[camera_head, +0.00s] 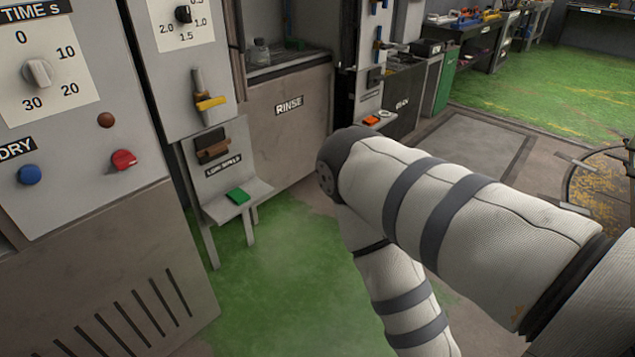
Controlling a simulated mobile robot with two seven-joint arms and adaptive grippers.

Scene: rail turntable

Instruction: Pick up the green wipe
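A small flat green piece (238,196), which looks like the green wipe, lies on a small grey shelf (212,207) on short legs beside the large grey machine. Nothing covers it. One of my arms, in a white padded sleeve with grey bands, comes in from the right and bends down past the bottom edge. Its gripper is out of the picture. My other arm and gripper are also out of view.
A brown block (212,146) sits above the shelf's label. A control panel (80,110) with knobs and buttons stands at left. The RINSE cabinet (290,125) is behind. An orange piece (371,120) lies farther back. The green-stained floor (290,290) before the shelf is clear.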

